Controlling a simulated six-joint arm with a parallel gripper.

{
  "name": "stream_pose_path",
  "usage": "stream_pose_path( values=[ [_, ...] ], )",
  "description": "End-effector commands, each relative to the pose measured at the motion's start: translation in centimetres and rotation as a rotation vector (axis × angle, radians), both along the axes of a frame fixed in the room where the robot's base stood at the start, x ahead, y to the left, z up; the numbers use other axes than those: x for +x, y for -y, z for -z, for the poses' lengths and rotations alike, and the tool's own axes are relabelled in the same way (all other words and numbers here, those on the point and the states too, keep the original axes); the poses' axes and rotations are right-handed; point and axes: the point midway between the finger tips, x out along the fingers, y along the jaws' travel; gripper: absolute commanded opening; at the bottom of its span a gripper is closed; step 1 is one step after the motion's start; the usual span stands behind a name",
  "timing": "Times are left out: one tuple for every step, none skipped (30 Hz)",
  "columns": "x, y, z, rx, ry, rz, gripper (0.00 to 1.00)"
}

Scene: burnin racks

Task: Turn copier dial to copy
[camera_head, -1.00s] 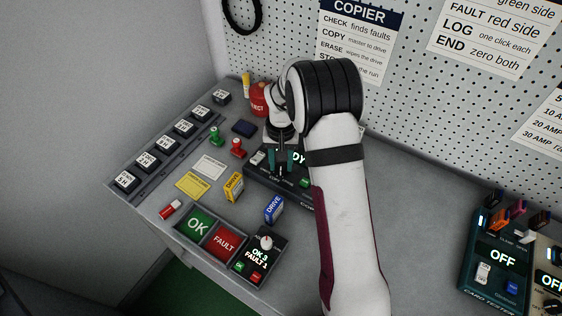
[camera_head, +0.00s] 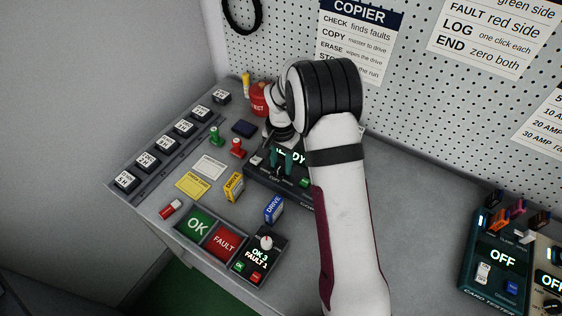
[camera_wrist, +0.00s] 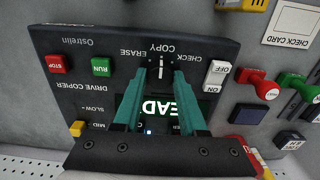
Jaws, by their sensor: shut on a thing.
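The copier (camera_head: 256,177) is a dark box on the bench; in the wrist view its panel (camera_wrist: 75,48) appears upside down. Its dark dial (camera_wrist: 161,67) has a white pointer line, roughly in line with the COPY label, with CHECK and ERASE to either side. My gripper (camera_wrist: 158,72) is shut on the dial, with a teal finger on each side of it. In the head view my gripper (camera_head: 280,174) points down at the copier and the dial is hard to make out. The lit display, partly hidden by the fingers, shows part of a word.
A blue drive (camera_head: 274,209) and a yellow drive (camera_head: 233,186) stand close in front. OK and FAULT trays (camera_head: 222,243) are nearer the edge.

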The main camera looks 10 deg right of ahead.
Motion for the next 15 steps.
stream_pose_path(
  values=[
    [0.01, -0.02, -0.07, 0.001, 0.001, 0.002, 0.00],
    [0.01, -0.02, -0.07, 0.001, 0.001, 0.002, 0.00],
    [0.00, -0.03, -0.07, 0.001, 0.001, 0.003, 0.00],
    [0.00, -0.03, -0.07, 0.001, 0.001, 0.003, 0.00],
    [0.00, -0.03, -0.07, 0.001, 0.001, 0.002, 0.00],
    [0.01, -0.02, -0.07, 0.001, 0.001, 0.002, 0.00],
    [0.01, -0.02, -0.07, 0.001, 0.001, 0.002, 0.00],
    [0.01, -0.02, -0.07, 0.001, 0.001, 0.002, 0.00],
    [0.00, -0.03, -0.07, 0.001, 0.001, 0.002, 0.00],
    [0.00, -0.03, -0.07, 0.001, 0.001, 0.002, 0.43],
    [0.01, -0.02, -0.07, 0.001, 0.001, 0.002, 0.48],
    [0.01, -0.02, -0.06, 0.001, 0.001, 0.002, 0.55],
    [0.01, -0.02, -0.06, 0.000, 0.000, 0.002, 0.61],
    [0.01, -0.02, -0.06, 0.000, 0.000, 0.001, 0.66],
    [0.01, -0.02, -0.05, 0.000, 0.000, 0.001, 0.71]
  ],
)
